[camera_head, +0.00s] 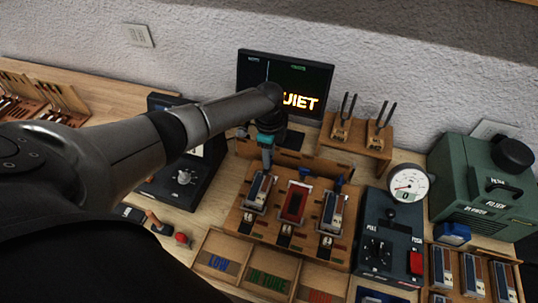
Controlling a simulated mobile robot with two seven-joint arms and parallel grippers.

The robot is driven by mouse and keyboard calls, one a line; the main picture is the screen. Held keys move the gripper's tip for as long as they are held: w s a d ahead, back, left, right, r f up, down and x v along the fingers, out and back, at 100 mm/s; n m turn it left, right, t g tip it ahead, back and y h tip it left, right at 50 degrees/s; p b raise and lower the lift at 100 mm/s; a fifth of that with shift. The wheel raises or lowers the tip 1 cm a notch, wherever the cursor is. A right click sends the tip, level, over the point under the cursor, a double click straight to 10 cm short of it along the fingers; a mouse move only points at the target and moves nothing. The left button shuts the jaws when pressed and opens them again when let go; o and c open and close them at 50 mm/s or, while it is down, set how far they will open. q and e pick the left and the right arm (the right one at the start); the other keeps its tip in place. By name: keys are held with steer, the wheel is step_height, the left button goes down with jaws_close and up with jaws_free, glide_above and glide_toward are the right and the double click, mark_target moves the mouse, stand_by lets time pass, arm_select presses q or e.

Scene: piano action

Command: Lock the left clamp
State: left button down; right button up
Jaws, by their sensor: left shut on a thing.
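A wooden fixture (291,240) on the bench holds a left block (258,192), a red middle block (294,203) and a right block (333,212). My left gripper (266,160) points down at the fixture's back left, just behind the left block. It is shut on the left clamp, whose handle is mostly hidden by the fingers and wrist. My right gripper is not in view.
Labelled bins (216,265) lie in front of the fixture. A dark control box (388,240) with a dial gauge (408,184) is to the right. A wooden stand (357,140) with two forks and a monitor (285,85) are behind. A green machine (480,190) stands far right.

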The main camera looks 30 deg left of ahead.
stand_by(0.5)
arm_select(q)
steer(key=shift+c, duration=2.2)
jaws_free()
step_height(320, 180, up, 15)
steer(key=p, duration=0.1)
steer(key=shift+r, duration=0.2)
steer(key=shift+s+f, duration=0.1)
